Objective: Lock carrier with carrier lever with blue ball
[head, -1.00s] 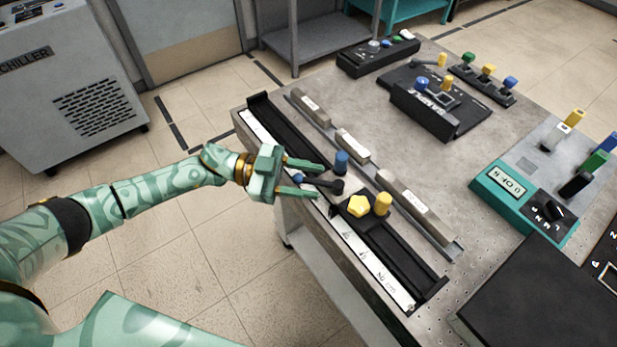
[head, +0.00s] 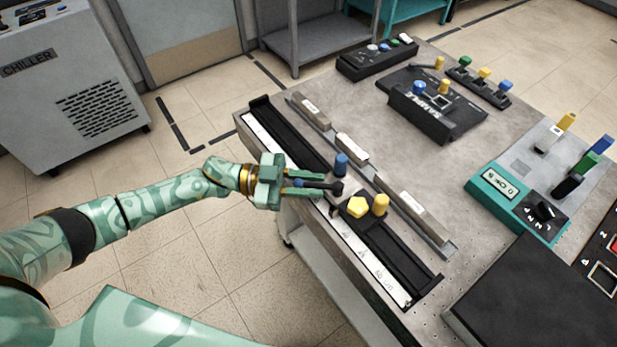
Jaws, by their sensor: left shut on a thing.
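The carrier (head: 344,209) is a black block on the dark rail (head: 395,255) along the table's near left edge. It bears a yellow pentagon knob (head: 357,207), a yellow cylinder (head: 381,204) and, toward its far end, a blue cylinder (head: 341,164). The carrier lever (head: 335,187) is dark and points left toward my left gripper. Its blue ball (head: 299,183) shows partly between the fingers. My left gripper (head: 308,184) reaches in level from the left and is shut on the blue ball, with the fingers on either side. My right gripper is not in view.
Grey blocks stand in a parallel rail (head: 445,249) right of the carrier. A sample box (head: 425,115), knob panels and a teal control box (head: 510,197) stand farther off. A black slab (head: 525,300) lies at the lower right. Bare tabletop lies between.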

